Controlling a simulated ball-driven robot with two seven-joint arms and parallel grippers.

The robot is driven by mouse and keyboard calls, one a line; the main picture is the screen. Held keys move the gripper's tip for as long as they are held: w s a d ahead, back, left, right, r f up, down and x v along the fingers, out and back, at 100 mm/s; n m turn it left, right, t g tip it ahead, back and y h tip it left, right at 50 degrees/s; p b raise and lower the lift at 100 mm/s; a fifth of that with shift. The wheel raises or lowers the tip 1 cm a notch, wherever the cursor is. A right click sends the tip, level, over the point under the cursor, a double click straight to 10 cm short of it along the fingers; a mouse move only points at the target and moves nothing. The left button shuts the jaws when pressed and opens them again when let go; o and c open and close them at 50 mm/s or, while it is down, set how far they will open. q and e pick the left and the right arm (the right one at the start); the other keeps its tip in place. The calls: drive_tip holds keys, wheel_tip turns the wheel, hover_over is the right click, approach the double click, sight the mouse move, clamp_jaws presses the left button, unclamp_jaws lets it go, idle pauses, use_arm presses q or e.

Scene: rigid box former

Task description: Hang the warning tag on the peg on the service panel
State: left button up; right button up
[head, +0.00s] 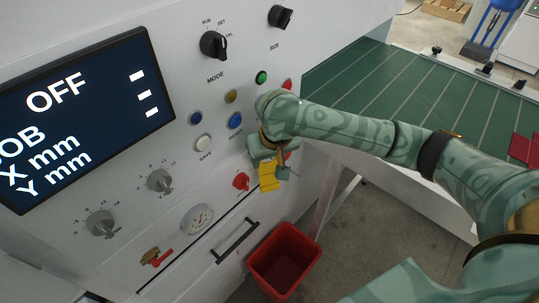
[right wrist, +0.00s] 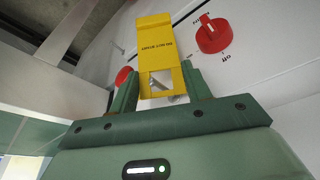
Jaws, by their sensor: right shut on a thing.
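The yellow warning tag (right wrist: 154,40) is between the two fingers of my right gripper (right wrist: 158,88), which is shut on its end with the square hole. The tag also shows in the head view (head: 268,178), hanging below my right gripper (head: 268,154) close to the front of the service panel (head: 209,178). In the right wrist view a small grey metal piece, perhaps the peg (right wrist: 157,82), shows through the hole. I cannot tell whether it passes through or lies behind. My left gripper is not in view.
A red rotary switch (right wrist: 213,35) is beside the tag; the head view shows it too (head: 241,181). A red button (right wrist: 123,75) is near one finger. Below are a drawer handle (head: 238,240) and a red bin (head: 284,262). A green cutting table (head: 390,90) lies behind my arm.

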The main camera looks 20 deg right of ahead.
idle(0.4)
drive_tip(key=o, duration=1.3)
drive_tip(key=shift+c, duration=0.2)
